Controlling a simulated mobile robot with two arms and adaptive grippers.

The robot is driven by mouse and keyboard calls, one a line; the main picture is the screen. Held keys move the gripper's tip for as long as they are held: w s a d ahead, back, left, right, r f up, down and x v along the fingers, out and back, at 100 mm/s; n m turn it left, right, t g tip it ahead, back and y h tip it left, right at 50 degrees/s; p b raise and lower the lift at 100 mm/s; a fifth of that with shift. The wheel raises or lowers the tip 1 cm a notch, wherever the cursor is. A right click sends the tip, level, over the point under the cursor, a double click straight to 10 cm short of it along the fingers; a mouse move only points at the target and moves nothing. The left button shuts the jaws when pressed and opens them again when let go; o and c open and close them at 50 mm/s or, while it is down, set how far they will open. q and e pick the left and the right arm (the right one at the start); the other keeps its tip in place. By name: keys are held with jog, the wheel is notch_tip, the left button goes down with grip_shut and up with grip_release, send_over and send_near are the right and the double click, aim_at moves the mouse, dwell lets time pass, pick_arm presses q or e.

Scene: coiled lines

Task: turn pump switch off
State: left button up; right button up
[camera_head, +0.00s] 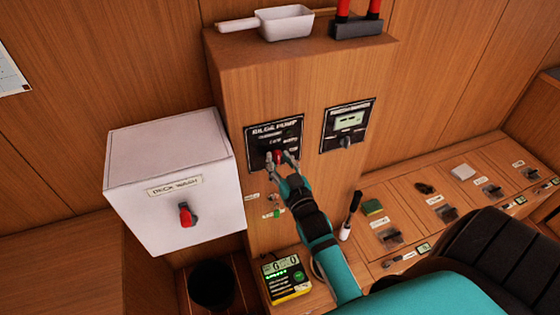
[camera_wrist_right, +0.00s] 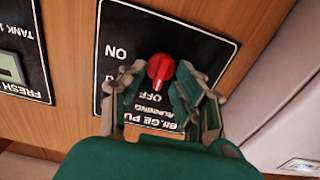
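The bilge pump switch is a red knob (camera_head: 279,155) on a black panel (camera_head: 262,133) marked BILGE PUMP. In the right wrist view the knob (camera_wrist_right: 160,68) sits near the labels ON and OFF, seen upside down. A pale mark on it seems to face the OFF label, but I cannot be sure of its setting. My right gripper (camera_head: 281,163) is at the panel, its fingers spread. In the wrist view the fingers of this gripper (camera_wrist_right: 160,88) stand either side of the knob with gaps. My left gripper is not in view.
A white DECK WASH box (camera_head: 140,165) with its own red switch (camera_head: 186,214) juts out left of the panel. A black panel with a display (camera_head: 348,122) is on the right. A yellow device (camera_head: 287,280) and a dark bin (camera_head: 212,284) are below.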

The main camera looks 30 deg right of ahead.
jog(key=v, duration=0.7)
jog(key=shift+s, duration=0.2)
dwell(0.4)
jog(key=s+a+f+n+g+y+b, duration=0.1)
jog(key=s+a+f+g, duration=0.15)
jog(key=f, duration=0.95)
jog(key=s+a+f+n+g+y+b, duration=0.1)
jog(key=s+a+f+g+y, duration=0.2)
jog(key=f, duration=0.8)
jog(key=s+a+f+n+g+b, duration=0.1)
jog(key=s+a+f+g+b, duration=0.2)
jog(key=f, duration=0.9)
jog(key=s+a+f+g+y, duration=0.1)
jog(key=s+a+f+g, duration=0.15)
jog(key=s+f, duration=1.1)
jog(key=s+d+f+n+g, duration=0.1)
jog(key=s+d+f+g, duration=0.1)
jog(key=s+f, duration=0.2)
jog(key=s+d+f+n+g+b, duration=0.1)
jog(key=s+f+g, duration=0.2)
jog(key=s, duration=0.8)
jog(key=shift+d+f+h, duration=0.3)
jog(key=shift+d+f, duration=0.1)
jog(key=shift+f, duration=0.2)
